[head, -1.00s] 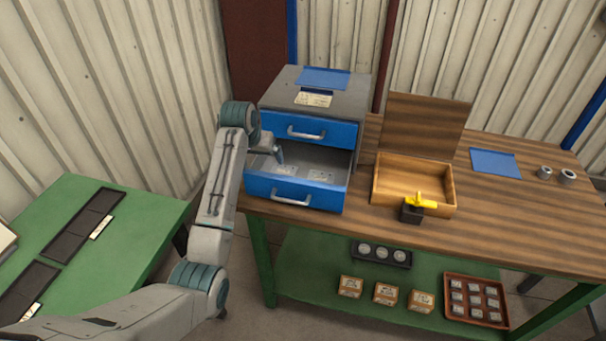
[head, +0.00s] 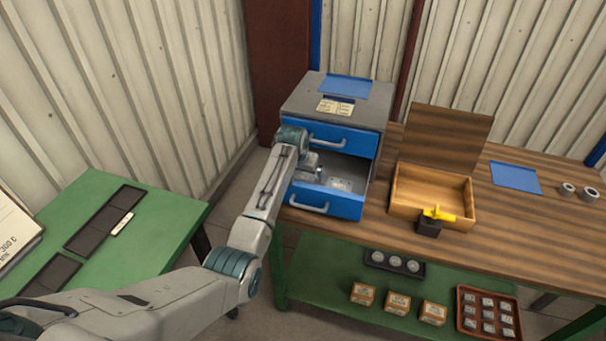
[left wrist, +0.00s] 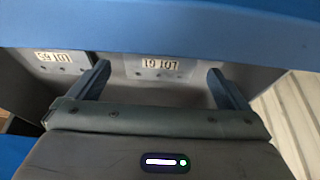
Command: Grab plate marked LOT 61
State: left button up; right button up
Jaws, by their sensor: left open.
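The plate marked LOT 61 (left wrist: 160,69) lies flat in the open drawer (head: 330,203), its lettering upside down in the left wrist view. In the head view my left arm mostly hides it. My left gripper (left wrist: 160,78) is open, its two fingers either side of this plate in the picture; it appears empty, and contact with the plate cannot be told. In the head view the left gripper (head: 313,171) reaches into the drawer. Another plate, which seems to read LOT 59 (left wrist: 62,62), lies beside it and also shows in the head view (head: 340,184). My right gripper is out of view.
The upper blue drawer (head: 343,137) is shut above the open one. An open wooden box (head: 432,190) and a yellow-handled object (head: 437,214) stand to the right on the bench. A green table (head: 130,225) is at left.

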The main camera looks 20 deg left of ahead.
pick_arm(q)
jog(key=shift+x, duration=0.75)
jog(key=c, duration=1.2)
jog(key=shift+r, duration=0.1)
